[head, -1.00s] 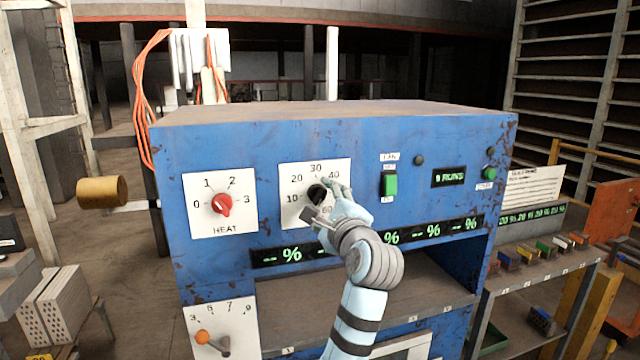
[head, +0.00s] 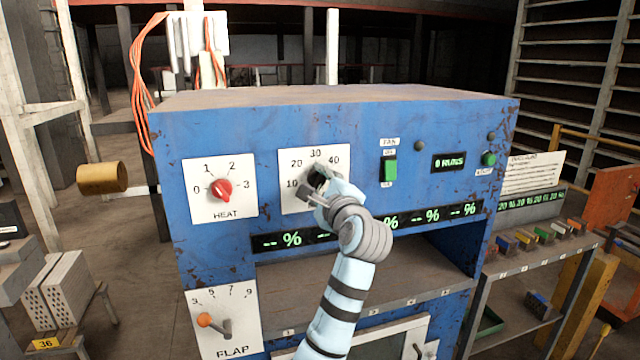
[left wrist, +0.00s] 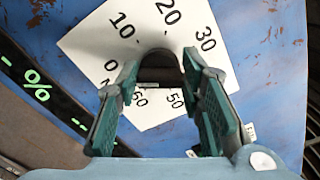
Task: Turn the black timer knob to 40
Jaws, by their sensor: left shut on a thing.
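The black timer knob (head: 317,177) sits on a white dial plate (head: 337,158) marked in tens, with 10, 20, 30 and 40 showing in the head view. My left gripper (head: 314,184) is at the knob, with its arm covering the lower right of the plate. That view also shows 0, 50 and 60 on the plate. I cannot make out the knob's pointer. My right gripper is not in view.
A red heat knob (head: 221,189) is left of the timer dial. A green fan switch (head: 390,169) is to its right. A green percent display strip (head: 290,240) runs below. An orange-tipped flap lever (head: 205,320) is at lower left.

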